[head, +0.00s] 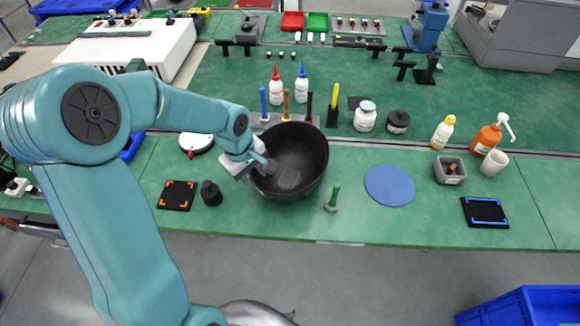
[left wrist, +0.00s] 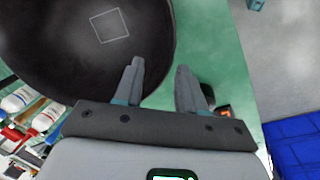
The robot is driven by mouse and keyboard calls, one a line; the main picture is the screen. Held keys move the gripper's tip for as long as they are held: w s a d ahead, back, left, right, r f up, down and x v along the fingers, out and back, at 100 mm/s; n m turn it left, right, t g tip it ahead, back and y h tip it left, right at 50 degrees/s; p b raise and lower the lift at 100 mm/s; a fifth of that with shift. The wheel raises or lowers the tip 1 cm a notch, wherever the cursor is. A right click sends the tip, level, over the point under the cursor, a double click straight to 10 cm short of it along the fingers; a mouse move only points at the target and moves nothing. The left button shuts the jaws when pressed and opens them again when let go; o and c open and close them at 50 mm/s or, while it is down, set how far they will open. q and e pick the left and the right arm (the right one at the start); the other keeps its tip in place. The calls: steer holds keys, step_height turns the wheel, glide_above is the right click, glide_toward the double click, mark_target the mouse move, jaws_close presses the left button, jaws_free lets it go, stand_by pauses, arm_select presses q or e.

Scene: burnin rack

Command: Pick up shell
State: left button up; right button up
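The shell appears to be the large black bowl-shaped piece (head: 305,150), standing open side up on the green bench. It has a pale square outline on its inner floor, which also shows in the left wrist view, where the shell (left wrist: 60,50) fills the upper left. My left gripper (head: 262,166) is at the shell's left rim in the head view. In the left wrist view the gripper (left wrist: 159,70) has its fingers apart, one over the shell's inside and one outside, with the rim between them. I cannot tell whether either finger touches it. My right gripper is not in view.
A small black cylinder (head: 211,193) and a black mat with orange corners (head: 178,195) lie left of the shell. A green-handled tool (head: 333,198) stands at its right front, then a blue disc (head: 390,185). Bottles and upright tools stand behind. The front strip is mostly clear.

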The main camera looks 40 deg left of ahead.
mark_target(257, 185)
arm_select(q)
steer(key=shift+d+f, duration=0.1)
steer(key=shift+f, duration=0.25)
steer(key=f, duration=0.2)
steer(key=f+p, duration=0.1)
steer(key=f, duration=0.1)
steer(key=shift+w, duration=0.2)
steer(key=shift+w+f, duration=0.2)
steer(key=shift+f, duration=0.1)
steer(key=shift+s, duration=0.15)
steer(key=shift+c, duration=0.7)
jaws_close()
steer(key=shift+r, duration=0.1)
steer(key=shift+r, duration=0.1)
